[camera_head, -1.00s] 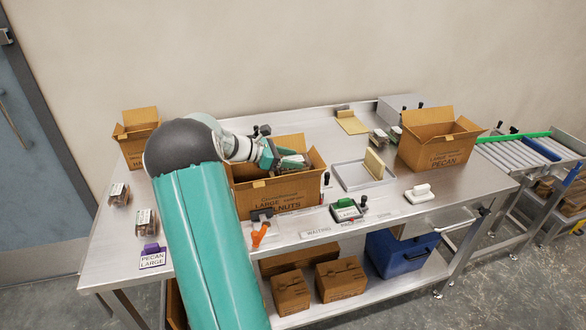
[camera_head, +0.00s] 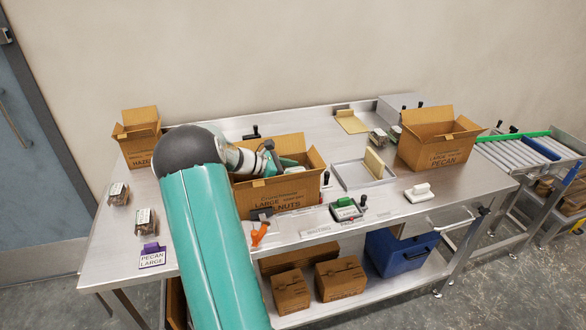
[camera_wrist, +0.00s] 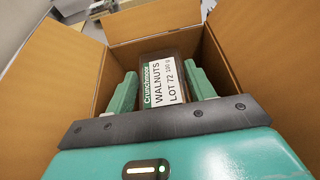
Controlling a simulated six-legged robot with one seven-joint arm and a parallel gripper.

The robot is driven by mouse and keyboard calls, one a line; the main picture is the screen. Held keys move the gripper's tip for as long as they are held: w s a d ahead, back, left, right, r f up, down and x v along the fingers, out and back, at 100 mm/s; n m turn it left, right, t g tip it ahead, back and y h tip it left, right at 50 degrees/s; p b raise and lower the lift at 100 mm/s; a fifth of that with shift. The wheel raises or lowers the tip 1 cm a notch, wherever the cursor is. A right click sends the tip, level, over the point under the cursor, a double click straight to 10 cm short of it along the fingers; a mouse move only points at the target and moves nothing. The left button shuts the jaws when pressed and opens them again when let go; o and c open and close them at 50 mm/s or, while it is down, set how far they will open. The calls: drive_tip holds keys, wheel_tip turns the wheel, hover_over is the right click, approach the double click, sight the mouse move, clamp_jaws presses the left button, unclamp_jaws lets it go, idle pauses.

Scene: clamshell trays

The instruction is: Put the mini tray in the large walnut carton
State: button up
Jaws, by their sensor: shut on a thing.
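The large walnut carton (camera_head: 280,197) stands open on the steel table, its flaps spread and its front reading LARGE and partly WALNUTS. My gripper (camera_head: 285,163) reaches down inside its opening, partly hidden by the flaps. In the wrist view my gripper (camera_wrist: 163,92) has its two green fingers on either side of the mini tray (camera_wrist: 166,72), holding it. The tray's label reads WALNUTS, LOT 72, 120 g. The carton walls (camera_wrist: 245,75) surround the tray. I cannot tell whether the tray touches the carton floor.
A hazelnut carton (camera_head: 138,152) stands at the back left and a large pecan carton (camera_head: 440,150) at the right. Two other clamshell trays (camera_head: 118,194) (camera_head: 146,222) sit at the left. A shallow metal tray (camera_head: 345,180) lies right of the walnut carton. An orange-handled tool (camera_head: 260,234) lies in front.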

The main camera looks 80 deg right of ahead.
drive_tip(key=o, duration=1)
drive_tip(key=shift+f, duration=0.1)
drive_tip(key=shift+o, duration=0.2)
drive_tip(key=shift+r, duration=0.3)
drive_tip(key=v, duration=1.2)
drive_tip(key=shift+r, duration=0.35)
